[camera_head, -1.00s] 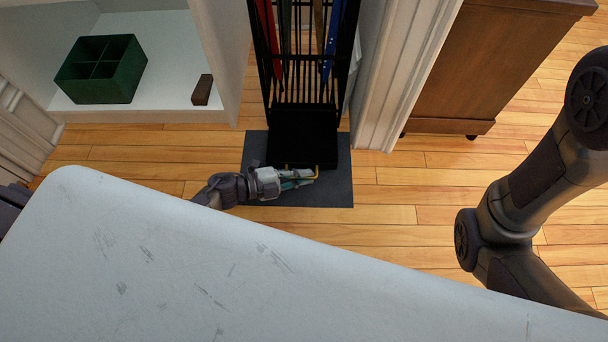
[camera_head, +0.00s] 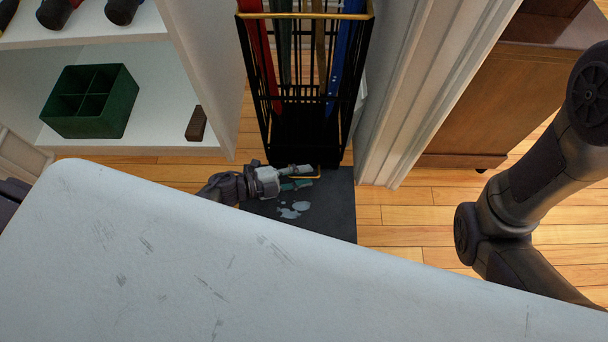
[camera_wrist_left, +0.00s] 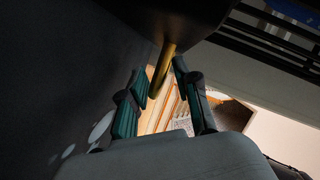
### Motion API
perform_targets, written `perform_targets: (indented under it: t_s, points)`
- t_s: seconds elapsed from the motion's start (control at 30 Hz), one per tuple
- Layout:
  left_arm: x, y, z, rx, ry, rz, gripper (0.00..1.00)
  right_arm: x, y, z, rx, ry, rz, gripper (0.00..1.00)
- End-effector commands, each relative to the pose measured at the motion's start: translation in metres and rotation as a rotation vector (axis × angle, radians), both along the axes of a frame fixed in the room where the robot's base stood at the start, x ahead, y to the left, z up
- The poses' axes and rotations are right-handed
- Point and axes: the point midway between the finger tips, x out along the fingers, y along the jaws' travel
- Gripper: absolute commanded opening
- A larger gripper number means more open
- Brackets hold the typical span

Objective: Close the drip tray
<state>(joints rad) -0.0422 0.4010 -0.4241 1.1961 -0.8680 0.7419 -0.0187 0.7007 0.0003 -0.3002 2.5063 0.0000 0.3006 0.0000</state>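The black umbrella stand (camera_head: 300,112) has a brass upper rim and stands on a dark mat (camera_head: 335,205). The front of the black drip tray (camera_head: 310,158) shows low in the stand, with a brass handle (camera_head: 318,177). Little or none of the tray sticks out; I cannot tell if it is fully in. My left gripper (camera_head: 298,178) is at the handle, low over the mat. In the left wrist view its teal-padded fingers (camera_wrist_left: 162,102) are spread, with the brass handle (camera_wrist_left: 163,70) near the gap between them. My right gripper is out of view.
Pale wet-looking patches (camera_head: 294,209) lie on the mat. White shelves hold a green divided box (camera_head: 92,101) and a brown block (camera_head: 196,124). White trim (camera_head: 425,90) and a wooden cabinet (camera_head: 500,95) stand right of the stand. Wood floor is clear at the right.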

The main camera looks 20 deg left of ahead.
Motion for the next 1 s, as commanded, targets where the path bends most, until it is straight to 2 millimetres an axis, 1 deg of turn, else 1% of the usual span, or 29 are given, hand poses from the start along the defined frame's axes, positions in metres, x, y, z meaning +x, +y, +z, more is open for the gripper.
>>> perform_targets:
  t_s: [0.23,0.37,0.47,0.8,0.9,1.0]
  points:
    - [-0.001,-0.002,0.000,-0.002,0.000,-0.002,0.33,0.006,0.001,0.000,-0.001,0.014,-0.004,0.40]
    - [-0.005,0.005,0.001,0.000,0.000,-0.002,0.33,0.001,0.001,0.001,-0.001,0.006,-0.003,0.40]
    - [-0.014,0.017,0.004,0.003,0.002,-0.002,0.33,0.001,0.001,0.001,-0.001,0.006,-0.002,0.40]
    - [-0.052,0.075,0.020,0.001,0.003,-0.001,0.33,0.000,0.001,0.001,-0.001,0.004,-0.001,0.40]
    - [-0.060,0.086,0.023,0.001,0.003,-0.001,0.33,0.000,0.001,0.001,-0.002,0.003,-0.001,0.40]
    - [-0.065,0.093,0.025,0.000,0.002,0.000,0.33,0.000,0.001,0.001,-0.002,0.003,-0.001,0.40]
